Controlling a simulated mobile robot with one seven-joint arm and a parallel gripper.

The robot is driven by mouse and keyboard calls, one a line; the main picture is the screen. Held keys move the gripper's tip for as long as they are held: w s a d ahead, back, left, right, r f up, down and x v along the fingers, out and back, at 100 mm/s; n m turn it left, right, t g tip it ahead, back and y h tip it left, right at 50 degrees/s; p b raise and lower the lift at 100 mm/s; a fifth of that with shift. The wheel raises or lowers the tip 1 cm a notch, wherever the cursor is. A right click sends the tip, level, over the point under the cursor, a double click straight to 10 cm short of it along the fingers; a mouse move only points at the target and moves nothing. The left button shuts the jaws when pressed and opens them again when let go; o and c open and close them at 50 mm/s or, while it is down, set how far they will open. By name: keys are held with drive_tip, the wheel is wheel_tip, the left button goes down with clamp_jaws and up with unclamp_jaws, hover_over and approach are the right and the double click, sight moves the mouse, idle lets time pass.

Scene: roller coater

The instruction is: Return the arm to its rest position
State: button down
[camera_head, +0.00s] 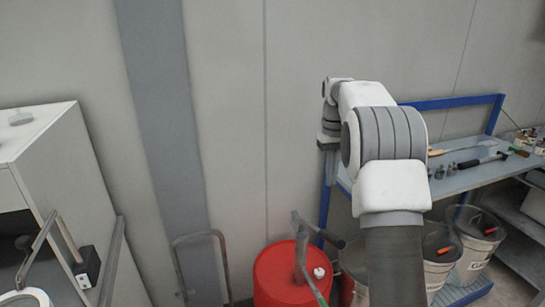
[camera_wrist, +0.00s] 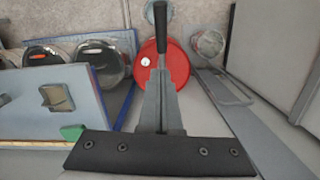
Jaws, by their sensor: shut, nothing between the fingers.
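My arm (camera_head: 385,145) stands raised in the head view, bent at the top, with its far end in front of the wall and at the left end of the blue bench. My gripper (camera_wrist: 160,95) shows in the wrist view as grey fingers, shut and empty, rising from a black bolted bar. It points down past the bench's end, with the red drum behind the fingers in the picture. In the head view the fingers cannot be made out; only a small dark part shows below the arm's far end.
The red drum (camera_head: 283,277) with a hand pump (camera_head: 301,245) stands low in the middle. The blue-framed bench (camera_head: 455,182) at right carries tools, with buckets (camera_head: 474,245) below. A pale cabinet (camera_head: 55,165) stands at left.

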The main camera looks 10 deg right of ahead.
drive_tip(key=s+a+r+t, duration=0.25)
drive_tip(key=s+r, duration=0.25)
drive_tip(key=s, duration=0.3)
drive_tip(key=s+a+r+t, duration=0.1)
drive_tip(key=s+a+r, duration=0.4)
drive_tip(key=s, duration=0.4)
drive_tip(key=s+a+f+t, duration=0.1)
drive_tip(key=s+f, duration=0.1)
drive_tip(key=s, duration=0.6)
drive_tip(key=s+a+f+t, duration=0.2)
drive_tip(key=s, duration=0.7)
drive_tip(key=shift+a+f+m, duration=0.15)
drive_tip(key=shift+f+m, duration=0.15)
drive_tip(key=shift+f, duration=0.1)
drive_tip(key=w+d+f+n+b, duration=0.1)
drive_tip(key=w+d+b, duration=0.1)
drive_tip(key=w, duration=0.6)
drive_tip(key=w+d+f+n+g+b, duration=0.1)
drive_tip(key=w+d+f+b, duration=0.1)
drive_tip(key=w, duration=0.7)
drive_tip(key=w+d+f+n+b, duration=0.1)
drive_tip(key=w+d+b, duration=0.3)
drive_tip(key=w, duration=0.5)
drive_tip(key=shift+w+d+f+n+h, duration=0.2)
drive_tip(key=shift+f+n+h, duration=0.15)
drive_tip(key=shift+f, duration=0.35)
drive_tip(key=shift+f, duration=0.1)
